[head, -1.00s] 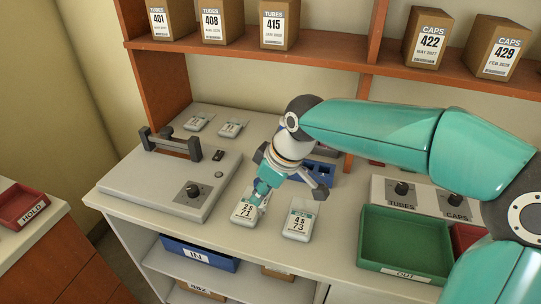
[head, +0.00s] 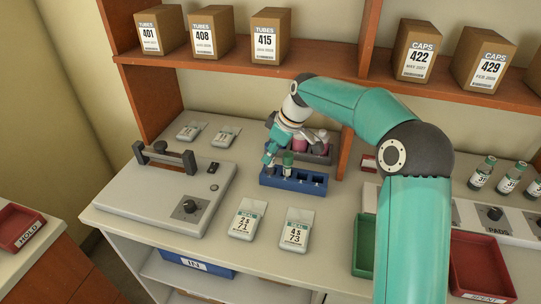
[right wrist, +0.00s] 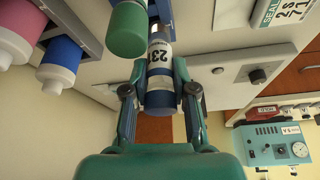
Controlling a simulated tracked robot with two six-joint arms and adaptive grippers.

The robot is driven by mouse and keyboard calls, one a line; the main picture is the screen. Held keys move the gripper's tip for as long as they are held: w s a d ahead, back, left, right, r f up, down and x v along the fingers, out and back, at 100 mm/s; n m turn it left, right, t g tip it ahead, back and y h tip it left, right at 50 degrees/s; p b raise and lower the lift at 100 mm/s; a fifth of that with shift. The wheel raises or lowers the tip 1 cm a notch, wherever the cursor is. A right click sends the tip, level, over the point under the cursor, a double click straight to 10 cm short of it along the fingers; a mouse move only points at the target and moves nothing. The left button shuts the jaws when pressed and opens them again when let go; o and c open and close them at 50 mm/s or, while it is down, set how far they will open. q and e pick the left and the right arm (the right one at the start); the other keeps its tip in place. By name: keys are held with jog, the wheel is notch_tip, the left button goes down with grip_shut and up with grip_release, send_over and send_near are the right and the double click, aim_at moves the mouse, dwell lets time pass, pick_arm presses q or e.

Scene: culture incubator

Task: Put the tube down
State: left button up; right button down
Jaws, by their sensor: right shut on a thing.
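My right gripper (head: 270,156) is at the left end of the blue rack (head: 302,183). In the right wrist view its fingers (right wrist: 160,98) are shut on a tube (right wrist: 158,65) with a white label reading 231 and a dark blue end. In the head view the fingers mostly hide this tube, and I cannot tell whether its lower end is inside a rack hole. A green-capped tube (head: 288,160) stands in the rack just right of the fingers; its cap also shows in the right wrist view (right wrist: 127,28). My left gripper is not in view.
Two seal packets (head: 244,222) (head: 296,232) lie in front. A grey device (head: 170,195) is left; a green tray (head: 364,240) and several capped tubes (head: 483,174) are right.

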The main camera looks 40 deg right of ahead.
aim_at(273, 160)
jog(key=shift+w+d+f+p, duration=0.1)
jog(key=shift+w+d+f, duration=0.05)
jog(key=shift+f, duration=0.45)
jog(key=shift+w+d+f+p, duration=0.1)
jog(key=shift+w+d+f, duration=0.1)
jog(key=shift+f, duration=0.35)
jog(key=shift+w+d+f+p, duration=0.1)
jog(key=shift+d+f, duration=0.05)
jog(key=shift+f, duration=0.45)
jog(key=shift+f, duration=0.1)
jog(key=c, duration=0.9)
grip_release()
jog(key=shift+c, duration=0.2)
jog(key=shift+r, duration=0.2)
jog(key=v, duration=1.2)
jog(key=shift+s, duration=0.1)
jog(key=shift+f, duration=0.1)
